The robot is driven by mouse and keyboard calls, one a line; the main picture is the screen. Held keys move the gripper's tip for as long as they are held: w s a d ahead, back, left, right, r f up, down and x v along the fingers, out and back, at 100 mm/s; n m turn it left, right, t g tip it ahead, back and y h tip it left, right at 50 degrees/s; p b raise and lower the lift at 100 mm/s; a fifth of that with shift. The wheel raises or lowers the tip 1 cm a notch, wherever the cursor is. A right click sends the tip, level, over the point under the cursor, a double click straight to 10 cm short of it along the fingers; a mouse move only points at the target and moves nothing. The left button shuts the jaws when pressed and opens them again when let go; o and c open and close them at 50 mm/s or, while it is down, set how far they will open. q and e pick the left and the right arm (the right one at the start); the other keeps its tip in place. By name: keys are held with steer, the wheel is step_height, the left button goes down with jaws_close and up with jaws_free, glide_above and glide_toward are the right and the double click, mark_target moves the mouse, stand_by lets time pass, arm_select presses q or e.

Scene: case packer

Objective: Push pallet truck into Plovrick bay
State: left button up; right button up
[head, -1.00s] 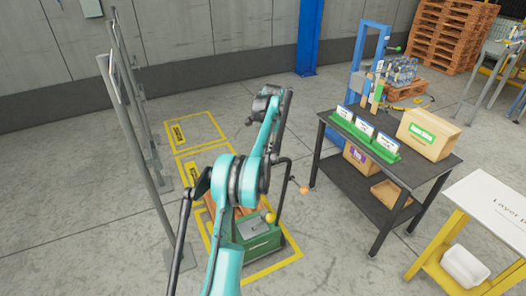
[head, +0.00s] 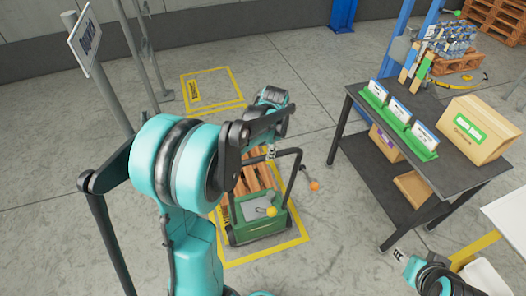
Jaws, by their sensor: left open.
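The green pallet truck (head: 259,222) stands in the near yellow floor outline, with a wooden pallet (head: 262,177) behind its body. My left arm hides part of the truck's left side. A farther yellow-outlined bay (head: 228,104) is empty and has a small yellow label (head: 194,92), too small to read. My right gripper (head: 400,255) is at the lower right, its opening unclear.
A dark table (head: 358,94) with green card holders and a cardboard box (head: 478,131) stands to the right. A sign (head: 84,38) on a grey post stands at the left. Metal posts stand beside the far bay.

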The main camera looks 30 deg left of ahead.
arm_select(q)
steer(key=f, duration=0.3)
steer(key=w+a+f+b, duration=0.1)
steer(key=f, duration=0.1)
steer(key=shift+f, duration=0.2)
jaws_close()
